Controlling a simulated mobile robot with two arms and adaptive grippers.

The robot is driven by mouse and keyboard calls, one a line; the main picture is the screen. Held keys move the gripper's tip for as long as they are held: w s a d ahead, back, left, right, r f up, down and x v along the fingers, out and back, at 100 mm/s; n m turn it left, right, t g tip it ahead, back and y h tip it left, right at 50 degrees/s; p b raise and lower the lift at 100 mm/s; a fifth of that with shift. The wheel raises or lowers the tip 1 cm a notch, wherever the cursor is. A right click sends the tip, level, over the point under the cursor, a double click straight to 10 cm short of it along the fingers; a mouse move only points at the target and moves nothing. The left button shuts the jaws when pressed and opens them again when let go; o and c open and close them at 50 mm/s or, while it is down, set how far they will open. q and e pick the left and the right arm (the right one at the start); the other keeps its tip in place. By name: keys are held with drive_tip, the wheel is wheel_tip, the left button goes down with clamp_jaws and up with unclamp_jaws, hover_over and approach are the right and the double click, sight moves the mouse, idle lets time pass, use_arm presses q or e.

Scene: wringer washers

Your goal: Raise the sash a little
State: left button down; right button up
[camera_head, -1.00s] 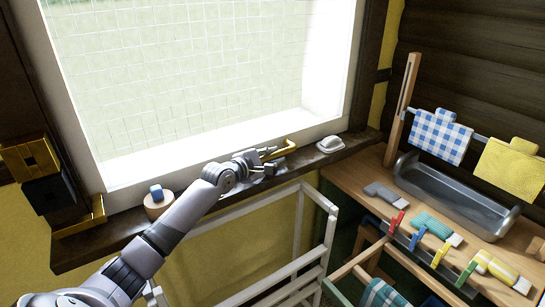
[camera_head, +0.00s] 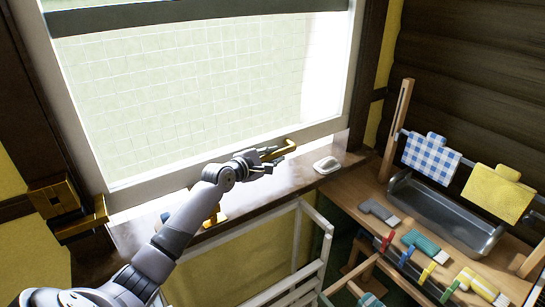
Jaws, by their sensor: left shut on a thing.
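The window sash (camera_head: 322,130) has a pale frame around gridded glass. A yellow handle (camera_head: 288,148) sticks out at the rail. The fingers hide part of the handle. My right gripper is not in view.
A white rounded object (camera_head: 326,165) lies on the sill, right of my gripper. A white rack (camera_head: 312,245) stands below the sill. A bench at right holds a metal trough (camera_head: 440,212), brushes and coloured pegs. Cloths (camera_head: 431,155) hang behind it.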

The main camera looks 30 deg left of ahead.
use_arm(q)
wheel_tip(320, 180, up, 6)
drive_tip(key=p, duration=0.4)
drive_tip(key=shift+a+r, duration=0.1)
drive_tip(key=shift+r, duration=0.15)
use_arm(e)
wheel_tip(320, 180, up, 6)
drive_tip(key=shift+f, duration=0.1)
use_arm(q)
drive_tip(key=c, duration=1.8)
unclamp_jaws()
drive_tip(key=shift+f, duration=0.1)
drive_tip(key=shift+o, duration=0.4)
drive_tip(key=shift+f, duration=0.1)
drive_tip(key=shift+s+f, duration=0.1)
drive_tip(key=shift+f, duration=0.1)
drive_tip(key=v, duration=1.1)
drive_tip(key=shift+s, duration=0.4)
